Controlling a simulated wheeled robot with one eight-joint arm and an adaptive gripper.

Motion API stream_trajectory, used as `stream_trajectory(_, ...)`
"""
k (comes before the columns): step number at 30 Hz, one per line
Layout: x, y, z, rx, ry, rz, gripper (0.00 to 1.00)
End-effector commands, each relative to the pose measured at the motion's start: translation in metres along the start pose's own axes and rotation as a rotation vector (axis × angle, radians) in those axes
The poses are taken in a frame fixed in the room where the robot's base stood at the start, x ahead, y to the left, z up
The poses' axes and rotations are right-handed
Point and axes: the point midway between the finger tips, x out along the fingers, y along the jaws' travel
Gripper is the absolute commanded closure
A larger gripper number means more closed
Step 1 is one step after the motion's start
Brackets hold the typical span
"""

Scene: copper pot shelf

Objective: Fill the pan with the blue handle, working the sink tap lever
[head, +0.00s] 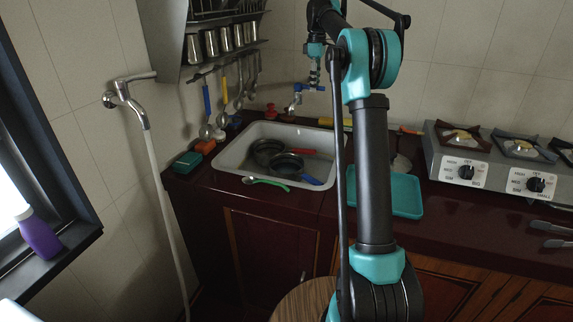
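The pan with the blue handle (286,166) lies in the white sink (228,160), its handle pointing right and toward the front. Whether it holds water cannot be made out. A second dark pan with a red handle (266,149) lies just behind it, overlapping in view. The sink tap (295,100) stands at the back of the sink, with a blue part that looks like its lever (311,87). My gripper (315,76) points down close above this lever; contact and finger opening are too small to tell. No water stream is visible.
My arm rises in front of the counter and hides part of it. A green spoon (265,182) lies at the sink's front rim. A teal tray (402,192) lies right of the sink. A stove (480,165) stands further right. Utensils hang on the wall behind.

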Motion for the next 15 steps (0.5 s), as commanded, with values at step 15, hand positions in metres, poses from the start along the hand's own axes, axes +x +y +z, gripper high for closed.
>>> stream_trajectory(15,-0.044,0.000,0.000,0.000,0.000,0.000,0.69)
